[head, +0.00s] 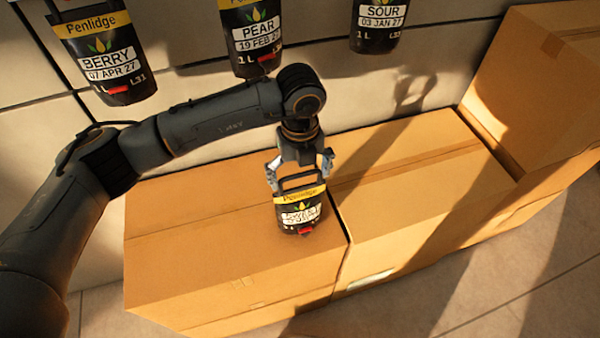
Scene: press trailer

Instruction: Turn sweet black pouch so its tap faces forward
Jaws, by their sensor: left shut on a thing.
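A black pouch (299,225) with a yellow "Penlidge" band, a white label and a red tap low on its front stands on a cardboard box. The label's words are too blurred to read. The red tap is on the side toward me. My left gripper (299,172) comes down from above and is shut on the pouch's top handle part. The pouch looks upright, its base at or very near the box top. My right gripper is not in view.
The pouch's box (190,225) adjoins another closed box (430,180), with a taller box (540,95) at right. Berry (105,60), Pear (252,42) and Sour (380,25) pouches hang along the wall. The box top left of the pouch is clear.

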